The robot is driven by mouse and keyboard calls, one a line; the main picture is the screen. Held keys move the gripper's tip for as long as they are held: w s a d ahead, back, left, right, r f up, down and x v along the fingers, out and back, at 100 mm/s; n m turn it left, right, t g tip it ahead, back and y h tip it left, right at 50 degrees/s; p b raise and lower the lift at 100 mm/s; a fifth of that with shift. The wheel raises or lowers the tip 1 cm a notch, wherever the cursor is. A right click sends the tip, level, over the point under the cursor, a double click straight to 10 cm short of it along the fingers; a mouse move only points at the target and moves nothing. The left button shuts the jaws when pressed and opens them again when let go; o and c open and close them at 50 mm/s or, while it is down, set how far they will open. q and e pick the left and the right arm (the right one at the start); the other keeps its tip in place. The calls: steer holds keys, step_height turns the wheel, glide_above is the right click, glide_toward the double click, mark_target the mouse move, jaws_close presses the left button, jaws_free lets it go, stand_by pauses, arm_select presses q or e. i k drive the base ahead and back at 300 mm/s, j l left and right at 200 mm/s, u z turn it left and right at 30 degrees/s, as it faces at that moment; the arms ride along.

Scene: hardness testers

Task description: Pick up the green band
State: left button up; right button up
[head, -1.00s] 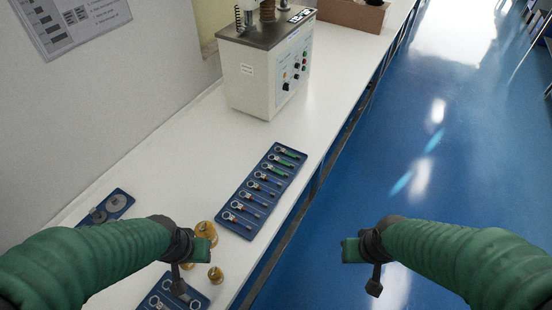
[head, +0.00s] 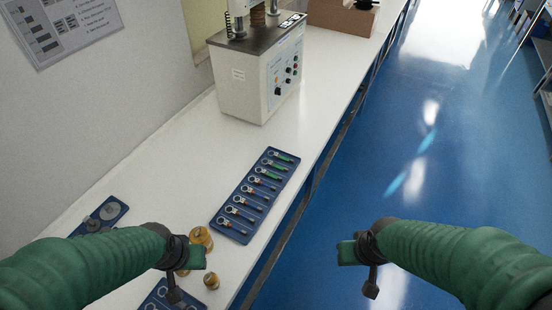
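A blue tray (head: 235,222) lies on the white bench and holds a row of small ring-ended tools. The green bands show on the tools at its far end, such as the green band (head: 282,156) on the farthest one and another (head: 275,166) just nearer. Bands on the nearer tools look orange or red. My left gripper (head: 184,274) is over the bench, nearer than the tray and left of it, apart from the tools. My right gripper (head: 359,268) is over the blue floor, right of the bench. Neither visibly holds anything; their finger openings are unclear.
A grey-topped tester (head: 250,85) stands behind the tray. Brass weights (head: 201,237) stand close to my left gripper. Another blue tray (head: 158,296) is partly hidden below it. A tray with grey discs (head: 110,211) lies at left. A brown box (head: 340,16) stands at the back.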

mark_target(270, 163)
steer(key=i+l, duration=0.95)
